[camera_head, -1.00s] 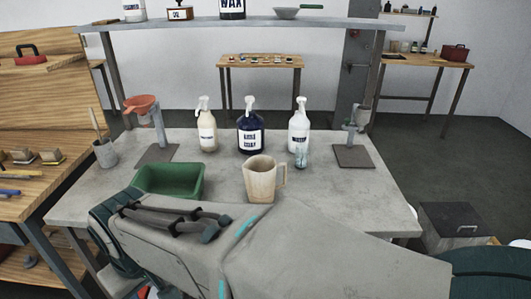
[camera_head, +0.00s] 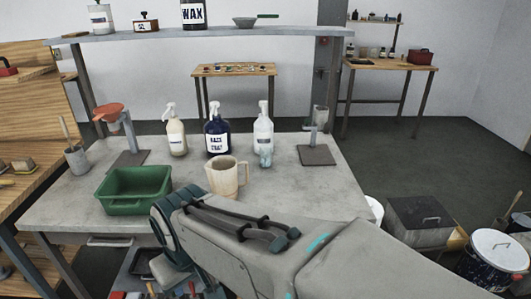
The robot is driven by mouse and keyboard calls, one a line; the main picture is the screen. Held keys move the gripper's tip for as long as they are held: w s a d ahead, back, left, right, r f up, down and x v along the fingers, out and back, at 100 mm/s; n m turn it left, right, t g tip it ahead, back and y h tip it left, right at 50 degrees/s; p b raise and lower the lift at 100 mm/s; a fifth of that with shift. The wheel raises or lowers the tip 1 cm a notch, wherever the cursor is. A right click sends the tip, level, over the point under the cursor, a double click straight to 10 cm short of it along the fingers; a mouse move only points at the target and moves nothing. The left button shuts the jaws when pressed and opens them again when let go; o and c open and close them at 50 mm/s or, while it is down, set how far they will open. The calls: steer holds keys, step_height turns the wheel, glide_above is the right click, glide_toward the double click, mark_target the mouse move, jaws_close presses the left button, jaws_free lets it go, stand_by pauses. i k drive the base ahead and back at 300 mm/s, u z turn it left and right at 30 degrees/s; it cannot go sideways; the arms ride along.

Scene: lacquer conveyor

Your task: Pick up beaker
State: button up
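A beige cup-shaped vessel with a handle on its right (camera_head: 223,180) stands upright on the grey worktable (camera_head: 75,205). It is the most beaker-like thing I see.
A green tray (camera_head: 128,206) sits left of the beige vessel. Spray bottles (camera_head: 176,138), (camera_head: 217,143) stand behind. Two stands (camera_head: 128,158), (camera_head: 318,155) flank them, the left one with an orange funnel (camera_head: 107,113). A shelf (camera_head: 300,29) spans above. The table's right front is clear.

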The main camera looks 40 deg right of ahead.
mark_target(265, 156)
steer(key=z, duration=0.4)
steer(key=i, duration=1)
